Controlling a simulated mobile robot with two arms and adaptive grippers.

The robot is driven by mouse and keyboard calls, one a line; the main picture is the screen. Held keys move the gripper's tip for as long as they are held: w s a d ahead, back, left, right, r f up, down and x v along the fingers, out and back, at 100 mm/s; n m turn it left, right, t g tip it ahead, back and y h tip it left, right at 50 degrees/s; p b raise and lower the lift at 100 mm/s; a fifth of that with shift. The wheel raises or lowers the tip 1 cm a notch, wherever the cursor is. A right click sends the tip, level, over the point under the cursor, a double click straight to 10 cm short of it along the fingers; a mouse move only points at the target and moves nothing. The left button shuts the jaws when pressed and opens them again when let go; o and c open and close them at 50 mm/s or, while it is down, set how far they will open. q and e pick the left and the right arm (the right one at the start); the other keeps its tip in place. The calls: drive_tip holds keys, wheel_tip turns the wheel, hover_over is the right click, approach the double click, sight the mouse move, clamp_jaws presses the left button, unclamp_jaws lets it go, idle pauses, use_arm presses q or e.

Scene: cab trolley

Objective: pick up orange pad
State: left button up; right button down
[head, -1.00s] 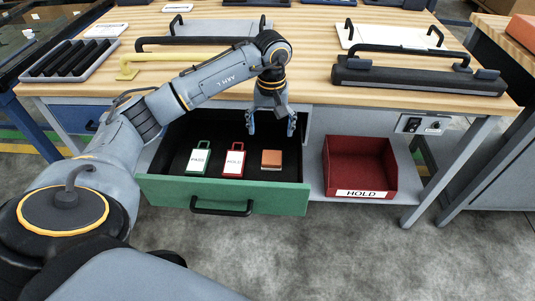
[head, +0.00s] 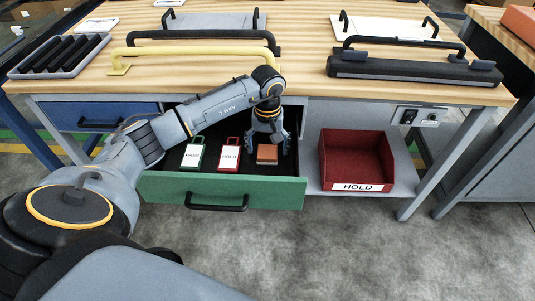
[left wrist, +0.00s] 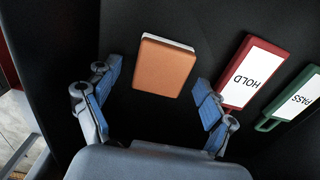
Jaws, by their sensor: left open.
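The orange pad (head: 267,153) lies flat in the open green-fronted drawer (head: 222,188), at the right end of a row with two tags. In the left wrist view the orange pad (left wrist: 165,68) shows in full, with a pale layer along its far edge. My left gripper (head: 269,146) is above the pad, inside the drawer opening. In the left wrist view my left gripper (left wrist: 157,100) is open and empty, its blue fingertips on either side of the pad's near end, apart from it. My right gripper is not in view.
A red HOLD tag (head: 229,157) and a green PASS tag (head: 193,155) lie left of the pad. A red HOLD bin (head: 356,160) stands on the shelf to the right. The wooden bench top (head: 300,75) with long handles overhangs the drawer.

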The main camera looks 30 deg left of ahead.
sight(267, 149)
use_arm(q)
drive_tip(key=c, duration=1.3)
drive_tip(key=shift+o, duration=0.2)
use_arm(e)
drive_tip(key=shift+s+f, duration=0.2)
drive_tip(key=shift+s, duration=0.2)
use_arm(q)
drive_tip(key=shift+r, duration=0.1)
